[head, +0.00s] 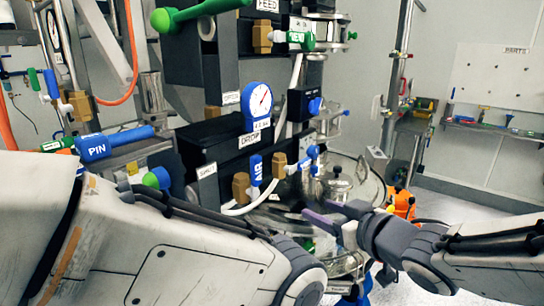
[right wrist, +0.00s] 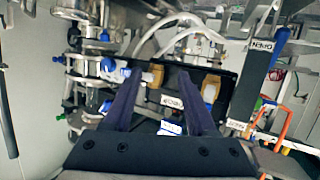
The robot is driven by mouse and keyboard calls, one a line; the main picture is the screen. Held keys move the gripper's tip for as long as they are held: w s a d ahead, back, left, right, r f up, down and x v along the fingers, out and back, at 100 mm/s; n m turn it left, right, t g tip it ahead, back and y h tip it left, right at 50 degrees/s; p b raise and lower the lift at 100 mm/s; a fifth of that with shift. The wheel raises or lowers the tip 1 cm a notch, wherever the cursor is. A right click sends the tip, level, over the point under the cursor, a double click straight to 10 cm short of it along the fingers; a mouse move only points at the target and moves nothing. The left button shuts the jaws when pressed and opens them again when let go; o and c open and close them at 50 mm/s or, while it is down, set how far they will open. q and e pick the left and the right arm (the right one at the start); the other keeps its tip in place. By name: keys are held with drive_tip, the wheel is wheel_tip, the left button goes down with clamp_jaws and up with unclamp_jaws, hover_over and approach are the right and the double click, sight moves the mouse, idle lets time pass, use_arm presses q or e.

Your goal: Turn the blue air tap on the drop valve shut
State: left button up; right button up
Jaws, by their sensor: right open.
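The drop valve is a black block with a DROP label (head: 249,140) and a blue-rimmed gauge (head: 257,105). At its right side, a blue tap handle (head: 313,152) stands on a white tap body (head: 291,169) beside a brass fitting (head: 278,165). A blue piece marked AIR (head: 256,168) is between the two brass fittings. My right gripper (head: 322,214) is open and empty, below and right of the tap, apart from it. In the right wrist view, its fingers (right wrist: 158,76) straddle the line to a brass fitting, with the blue tap (right wrist: 108,66) left of them. My left gripper is out of view.
A lidded steel vessel (head: 330,185) stands close behind my right gripper. A white hose (head: 245,207) loops below the brass fittings. A blue PIN handle (head: 95,146) is at the left. Orange clamps (head: 402,203) are to the right, with clear floor beyond.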

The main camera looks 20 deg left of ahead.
sight(259, 170)
drive_tip(key=s+a+r+n+g+y+p, duration=0.2)
drive_tip(key=s+a+r+n+g+y, duration=0.2)
drive_tip(key=r+y, duration=0.35)
drive_tip(key=shift+h, duration=0.25)
drive_tip(key=p+x, duration=0.2)
drive_tip(key=x, duration=0.8)
drive_tip(key=shift+s+r, duration=0.15)
drive_tip(key=shift+s, duration=0.05)
clamp_jaws()
idle(0.5)
